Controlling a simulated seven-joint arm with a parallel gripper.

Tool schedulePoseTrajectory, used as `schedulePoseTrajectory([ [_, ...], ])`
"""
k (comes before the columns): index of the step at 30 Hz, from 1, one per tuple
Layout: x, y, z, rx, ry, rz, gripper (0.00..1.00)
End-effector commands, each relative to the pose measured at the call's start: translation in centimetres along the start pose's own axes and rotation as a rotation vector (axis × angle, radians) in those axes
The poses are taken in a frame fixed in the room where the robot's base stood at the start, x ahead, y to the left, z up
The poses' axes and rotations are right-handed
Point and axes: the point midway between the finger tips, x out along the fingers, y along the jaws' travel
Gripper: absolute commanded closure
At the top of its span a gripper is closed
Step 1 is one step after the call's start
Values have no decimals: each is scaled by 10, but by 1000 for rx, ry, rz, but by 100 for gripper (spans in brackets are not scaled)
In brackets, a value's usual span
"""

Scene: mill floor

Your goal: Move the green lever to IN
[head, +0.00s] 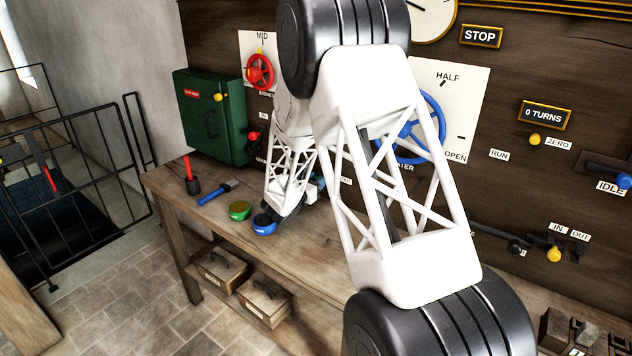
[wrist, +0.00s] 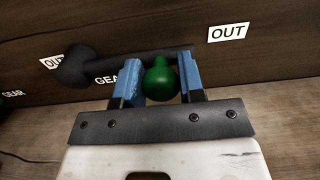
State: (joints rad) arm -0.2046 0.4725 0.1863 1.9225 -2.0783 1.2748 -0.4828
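The green lever shows in the wrist view as a round green knob (wrist: 160,82) on a dark bar. The bar runs level from a dark pivot at the left to the knob at the right. A white OUT label (wrist: 228,32) is above right of the knob. My gripper (wrist: 160,68) has its two blue fingers on either side of the knob, with no clear gap, so it looks shut on it. In the head view my gripper (head: 320,182) is low by the panel. My own arm hides the green lever there. No IN label for this lever is visible.
The wooden bench (head: 310,255) runs below the panel. A green disc (head: 239,210), a blue disc (head: 264,225) and a blue-handled brush (head: 216,194) lie on it. A red-handled tool (head: 190,178) stands at its left. A green box (head: 210,115) and a blue wheel (head: 432,115) are nearby.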

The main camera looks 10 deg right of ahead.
Motion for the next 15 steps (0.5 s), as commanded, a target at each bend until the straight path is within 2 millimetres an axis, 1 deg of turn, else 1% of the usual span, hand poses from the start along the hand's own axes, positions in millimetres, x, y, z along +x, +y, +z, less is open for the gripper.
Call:
schedulePoseTrajectory([
  [1, 0, 0, 0, 0, 0, 0, 87],
  [3, 0, 0, 0, 0, 0, 0, 97],
  [4, 0, 0, 0, 0, 0, 0, 100],
  [15, 0, 0, 4, -29, -1, 0, 100],
])
